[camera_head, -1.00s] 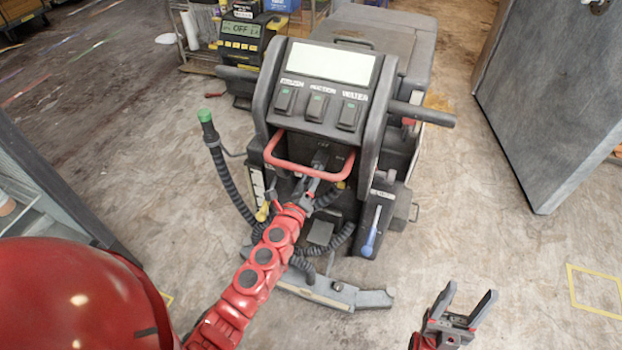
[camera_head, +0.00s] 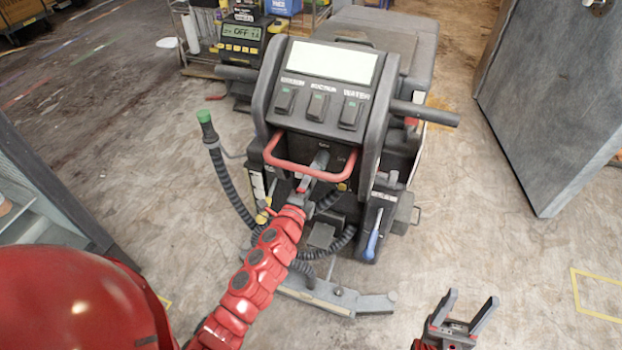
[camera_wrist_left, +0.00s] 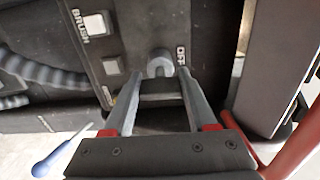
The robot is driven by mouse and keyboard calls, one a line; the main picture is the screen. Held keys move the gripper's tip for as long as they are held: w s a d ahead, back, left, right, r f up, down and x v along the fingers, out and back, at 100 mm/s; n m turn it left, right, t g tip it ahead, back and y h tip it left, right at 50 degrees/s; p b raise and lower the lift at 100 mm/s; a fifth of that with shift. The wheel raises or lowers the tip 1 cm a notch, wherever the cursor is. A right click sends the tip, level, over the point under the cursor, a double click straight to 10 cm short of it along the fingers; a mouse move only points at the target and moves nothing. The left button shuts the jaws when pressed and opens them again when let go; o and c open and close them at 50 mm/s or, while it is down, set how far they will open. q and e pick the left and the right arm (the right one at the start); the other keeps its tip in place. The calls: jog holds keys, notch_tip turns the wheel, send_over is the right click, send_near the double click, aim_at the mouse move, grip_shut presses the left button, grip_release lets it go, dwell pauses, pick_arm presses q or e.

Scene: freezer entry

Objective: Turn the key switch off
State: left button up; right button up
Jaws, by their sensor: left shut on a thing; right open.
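The floor-cleaning machine (camera_head: 318,108) stands in front of me. Its key switch (camera_head: 320,158), a grey knob, shows on the dark panel behind the red handle (camera_head: 290,166). In the left wrist view the grey key (camera_wrist_left: 160,62) is at the tips of my left gripper (camera_wrist_left: 160,88), with an "OFF" label (camera_wrist_left: 181,55) to its right. My left gripper (camera_head: 308,180) reaches under the red handle and is shut on the key, its fingers on either side. Which way the key points is unclear. My right gripper (camera_head: 466,308) is open and empty at lower right, away from the machine.
The red handle and a hose with a green knob (camera_head: 205,117) are close to my left arm. A blue-handled lever (camera_head: 372,245) is at lower right of the machine. A grey freezer door (camera_head: 552,110) stands at right. The floor around my right gripper is clear.

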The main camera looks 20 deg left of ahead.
dwell(0.4)
pick_arm(q)
jog(key=o, duration=1.4)
jog(key=shift+c, duration=0.2)
jog(key=s+b, duration=0.1)
jog(key=s, duration=1.6)
jog(key=shift+s+a, duration=0.2)
jog(key=shift+a, duration=0.1)
